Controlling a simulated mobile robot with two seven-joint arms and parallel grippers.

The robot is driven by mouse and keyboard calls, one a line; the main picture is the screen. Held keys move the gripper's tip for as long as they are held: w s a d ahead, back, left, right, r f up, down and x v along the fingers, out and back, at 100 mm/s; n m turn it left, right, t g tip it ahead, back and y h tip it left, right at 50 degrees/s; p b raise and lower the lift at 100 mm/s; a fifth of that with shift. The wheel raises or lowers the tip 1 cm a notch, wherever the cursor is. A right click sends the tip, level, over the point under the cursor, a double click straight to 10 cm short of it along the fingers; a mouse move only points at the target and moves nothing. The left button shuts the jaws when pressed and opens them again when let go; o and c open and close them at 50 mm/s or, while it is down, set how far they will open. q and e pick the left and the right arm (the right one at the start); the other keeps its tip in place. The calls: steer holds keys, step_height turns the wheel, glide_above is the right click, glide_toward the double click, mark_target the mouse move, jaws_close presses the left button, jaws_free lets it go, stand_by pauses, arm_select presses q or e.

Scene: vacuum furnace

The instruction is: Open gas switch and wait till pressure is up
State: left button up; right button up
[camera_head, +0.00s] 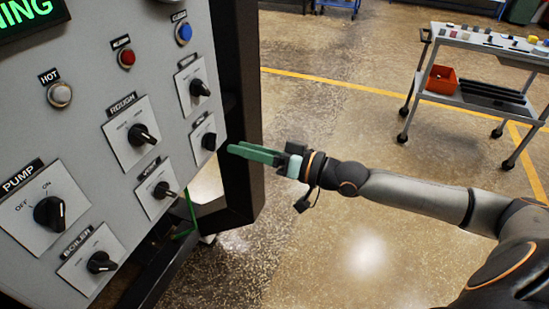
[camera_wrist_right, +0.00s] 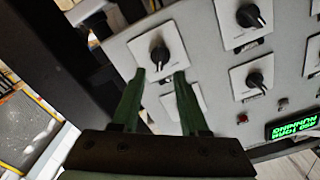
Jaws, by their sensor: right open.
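The grey control panel (camera_head: 100,180) carries several black rotary knobs. The small knob (camera_head: 208,141) at the panel's right edge has a label too small to read, so I cannot tell if it is the gas switch. My right gripper (camera_head: 232,149), with green fingers, is just right of this knob, open and empty. In the right wrist view the open fingers (camera_wrist_right: 160,76) point toward the knob (camera_wrist_right: 158,58), which shows just beyond their tips. Another knob (camera_head: 199,88) sits above it in the head view; its label is also unreadable. My left gripper is not in view.
ROUGH (camera_head: 143,136), PUMP (camera_head: 50,213) and BOILER (camera_head: 101,262) knobs sit on the panel. Above are blue (camera_head: 184,33), red (camera_head: 127,57) and white (camera_head: 60,94) buttons. A cart (camera_head: 470,100) with an orange bin stands far right. Floor between is clear. No pressure gauge shows.

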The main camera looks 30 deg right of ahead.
steer(key=v, duration=0.7)
stand_by(0.6)
steer(key=s+a+f+g+h+p, duration=0.1)
steer(key=s+f, duration=0.4)
steer(key=f, duration=0.5)
steer(key=s+a+f+g+h+p, duration=0.1)
steer(key=s+a+f+g+h, duration=0.1)
steer(key=s+f+h, duration=0.3)
steer(key=s+a+f+g+h+p, duration=0.2)
steer(key=s+a+f, duration=0.2)
steer(key=f, duration=1)
steer(key=shift+s+f+n+h, duration=0.3)
steer(key=shift+s+f+h, duration=0.1)
steer(key=shift+s, duration=0.35)
steer(key=shift+r, duration=0.1)
stand_by(2.7)
